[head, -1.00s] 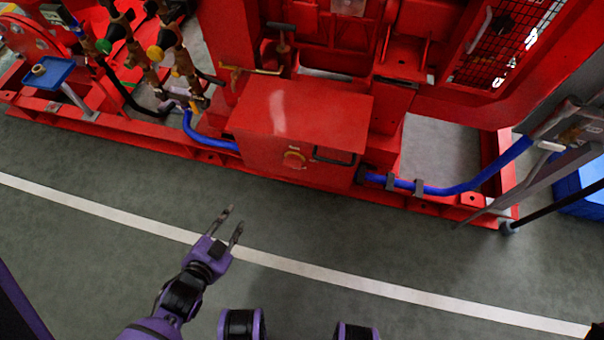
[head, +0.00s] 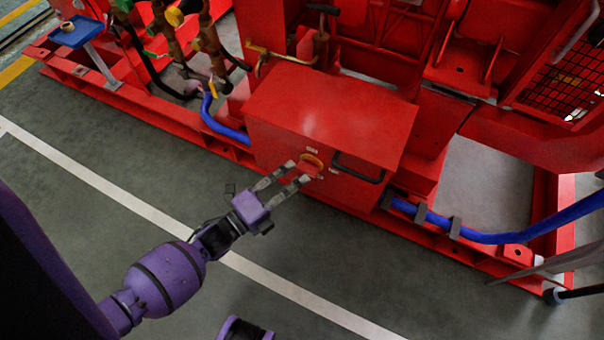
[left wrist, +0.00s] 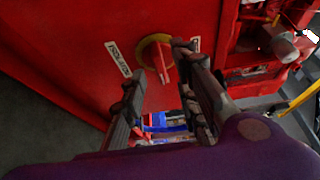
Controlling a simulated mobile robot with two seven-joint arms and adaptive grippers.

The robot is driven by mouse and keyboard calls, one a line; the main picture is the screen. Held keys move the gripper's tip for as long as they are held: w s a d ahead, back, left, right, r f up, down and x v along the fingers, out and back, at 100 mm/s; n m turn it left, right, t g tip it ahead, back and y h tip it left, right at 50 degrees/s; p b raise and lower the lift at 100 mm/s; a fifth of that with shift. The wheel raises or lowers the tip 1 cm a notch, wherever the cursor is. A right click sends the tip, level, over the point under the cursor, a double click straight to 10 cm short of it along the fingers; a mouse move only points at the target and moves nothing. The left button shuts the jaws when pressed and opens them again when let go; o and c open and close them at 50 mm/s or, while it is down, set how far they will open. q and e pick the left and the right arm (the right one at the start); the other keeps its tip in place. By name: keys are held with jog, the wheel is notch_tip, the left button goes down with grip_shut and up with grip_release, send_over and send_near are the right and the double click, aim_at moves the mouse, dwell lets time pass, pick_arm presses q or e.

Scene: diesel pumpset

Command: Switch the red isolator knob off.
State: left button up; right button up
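The red isolator knob (head: 311,163) sits on a yellow ring on the front face of a red box (head: 285,150). In the left wrist view the knob (left wrist: 164,62) shows as a red bar across the yellow ring (left wrist: 146,45), with white labels on both sides. My left gripper (head: 298,173) is open, its fingertips close in front of the knob. In the left wrist view its fingers (left wrist: 154,63) stand on either side of the knob with a gap between them. Whether either finger touches it I cannot tell.
A black handle (head: 358,168) is on the box face just right of the knob. Blue hoses (head: 224,128) leave the box on both sides, above the red base frame. A brass lever (head: 262,55) is behind the box. The grey floor in front is clear.

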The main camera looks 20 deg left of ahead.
aim_at(308, 169)
pick_arm(q)
jog(key=shift+x, duration=1.45)
pick_arm(e)
jog(key=shift+f, duration=0.35)
pick_arm(q)
grip_shut()
